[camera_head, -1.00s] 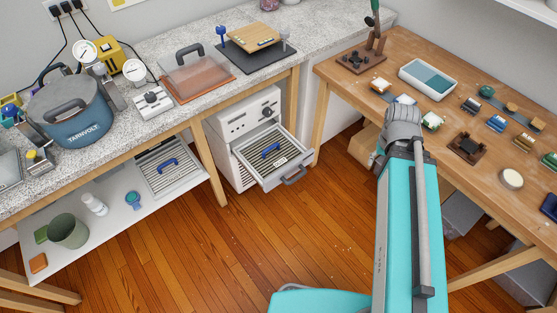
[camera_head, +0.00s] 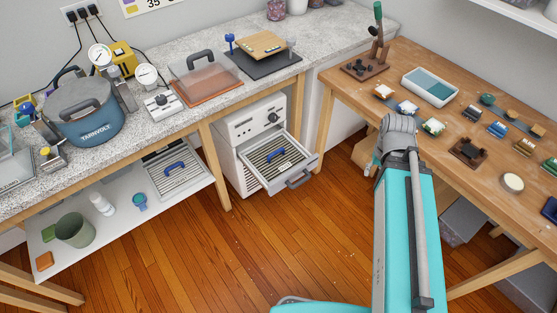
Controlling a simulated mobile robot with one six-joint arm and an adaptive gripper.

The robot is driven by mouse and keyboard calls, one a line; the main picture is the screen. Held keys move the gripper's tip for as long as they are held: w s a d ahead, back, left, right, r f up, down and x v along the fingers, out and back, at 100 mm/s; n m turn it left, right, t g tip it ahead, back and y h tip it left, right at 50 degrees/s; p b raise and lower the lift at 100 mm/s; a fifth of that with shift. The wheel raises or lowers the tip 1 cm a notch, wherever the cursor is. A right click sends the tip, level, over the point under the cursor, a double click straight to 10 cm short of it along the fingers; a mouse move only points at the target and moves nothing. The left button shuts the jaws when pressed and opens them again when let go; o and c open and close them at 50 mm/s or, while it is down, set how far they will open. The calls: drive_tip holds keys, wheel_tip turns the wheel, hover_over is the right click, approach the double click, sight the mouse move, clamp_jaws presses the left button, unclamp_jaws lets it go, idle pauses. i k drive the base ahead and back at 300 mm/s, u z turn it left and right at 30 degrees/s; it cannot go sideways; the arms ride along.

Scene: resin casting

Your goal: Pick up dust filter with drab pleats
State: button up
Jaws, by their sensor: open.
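A framed filter with a blue handle and dull grey-beige pleats (camera_head: 270,163) lies in the pulled-out drawer (camera_head: 297,183) of the white cabinet (camera_head: 232,139). A similar filter with a blue handle and paler pleats (camera_head: 180,181) lies on the white lower shelf at left. The drawer filter looks the drabber of the two, though the difference is small at this size.
The lower shelf (camera_head: 130,250) also holds a green cup (camera_head: 75,229), a white bottle (camera_head: 101,203) and a blue item (camera_head: 140,201). A wooden table (camera_head: 335,84) with several small items stands at right, beside my arm. The floor before the drawer is clear.

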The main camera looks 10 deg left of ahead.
sight(275, 157)
drive_tip(key=u, duration=0.1)
drive_tip(key=i, duration=0.95)
drive_tip(key=z, duration=0.1)
